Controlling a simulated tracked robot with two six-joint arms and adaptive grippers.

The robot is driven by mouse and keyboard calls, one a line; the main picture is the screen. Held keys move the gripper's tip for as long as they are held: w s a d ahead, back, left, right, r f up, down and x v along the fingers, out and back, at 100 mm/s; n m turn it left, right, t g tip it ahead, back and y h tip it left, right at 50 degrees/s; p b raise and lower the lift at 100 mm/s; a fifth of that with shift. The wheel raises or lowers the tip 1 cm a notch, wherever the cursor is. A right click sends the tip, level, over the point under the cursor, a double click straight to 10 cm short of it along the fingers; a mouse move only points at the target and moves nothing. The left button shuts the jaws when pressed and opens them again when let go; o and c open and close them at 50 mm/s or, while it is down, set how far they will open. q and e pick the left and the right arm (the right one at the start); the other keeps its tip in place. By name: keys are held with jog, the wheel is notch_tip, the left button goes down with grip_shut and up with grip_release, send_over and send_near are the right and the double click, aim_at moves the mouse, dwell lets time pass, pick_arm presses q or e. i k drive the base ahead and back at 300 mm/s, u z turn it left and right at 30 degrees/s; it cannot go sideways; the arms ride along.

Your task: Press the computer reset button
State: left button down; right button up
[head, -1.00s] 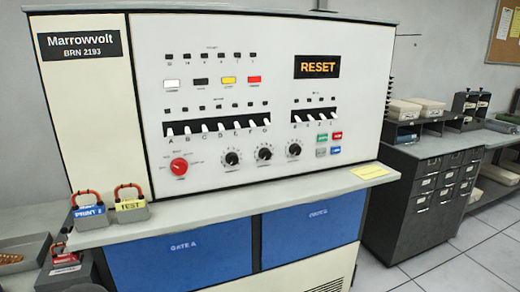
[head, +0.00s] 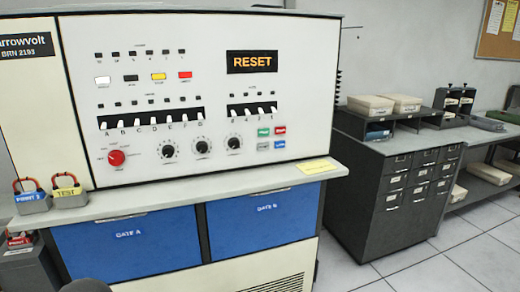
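The computer is a cream and white console (head: 210,30) labelled "Marrowvolt BRN 2193", now partly cut off at the left. A black display (head: 252,62) on its panel shows RESET in orange. Four-colour small buttons sit at the lower right of the panel: green (head: 264,132), red (head: 280,130), grey (head: 263,146) and blue (head: 280,144). Their lettering is too small to read. Higher up is a row with white (head: 102,80), black (head: 131,78), yellow (head: 158,76) and red (head: 185,75) keys.
Blue doors (head: 130,240) are underneath. A dark drawer cabinet (head: 365,205) stands right. Tiled floor (head: 430,265) is clear in front of it.

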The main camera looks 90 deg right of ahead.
aim_at(262, 146)
jog(key=u, duration=0.2)
jog(key=i, duration=0.2)
jog(key=z, duration=3.1)
jog(key=k, duration=0.65)
jog(key=z, duration=0.15)
jog(key=i, duration=1.95)
jog(key=u, duration=0.3)
